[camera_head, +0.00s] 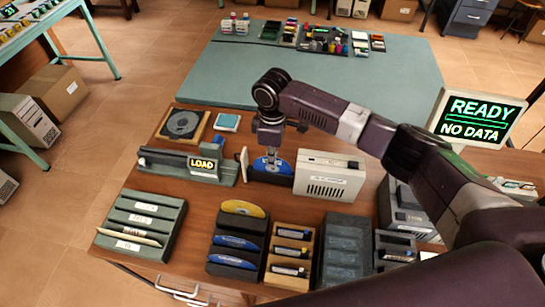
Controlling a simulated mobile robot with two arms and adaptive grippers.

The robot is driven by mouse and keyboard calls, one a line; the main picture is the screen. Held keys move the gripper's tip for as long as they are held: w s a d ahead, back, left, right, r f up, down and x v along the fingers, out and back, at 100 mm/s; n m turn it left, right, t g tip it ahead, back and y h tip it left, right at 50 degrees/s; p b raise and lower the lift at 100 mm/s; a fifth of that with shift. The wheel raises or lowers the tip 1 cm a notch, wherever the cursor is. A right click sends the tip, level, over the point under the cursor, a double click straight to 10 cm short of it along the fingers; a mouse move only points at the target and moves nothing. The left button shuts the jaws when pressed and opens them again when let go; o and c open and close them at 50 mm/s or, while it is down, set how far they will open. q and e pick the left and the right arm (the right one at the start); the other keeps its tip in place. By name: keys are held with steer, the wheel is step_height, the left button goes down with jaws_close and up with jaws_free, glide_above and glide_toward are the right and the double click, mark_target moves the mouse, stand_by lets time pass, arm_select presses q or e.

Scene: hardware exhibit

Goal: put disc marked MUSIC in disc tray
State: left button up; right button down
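A blue disc (262,166) stands upright in a dark slotted block (268,178) in the middle of the bench; its label is too small to read. My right gripper (271,158) points down at this disc, with a finger in front of its upper middle. I cannot tell whether the fingers are closed on it. A dark round tray (183,124) in a wooden frame, which looks like the disc tray, lies at the back left. A rack (233,261) at the front holds a yellow disc (243,208) and blue discs (236,242). My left gripper is not in view.
A long device marked LOAD (190,163) and a beige box (329,175) flank the slotted block. A card rack (140,225) and a cartridge rack (290,256) stand in front. A monitor (477,118) at right reads READY, NO DATA. The green table (230,72) behind is mostly clear.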

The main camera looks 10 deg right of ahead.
steer(key=shift+f, duration=0.2)
steer(key=c, duration=2.7)
jaws_free()
steer(key=o, duration=0.6)
steer(key=shift+r, duration=0.1)
step_height(320, 180, up, 8)
steer(key=p, duration=0.8)
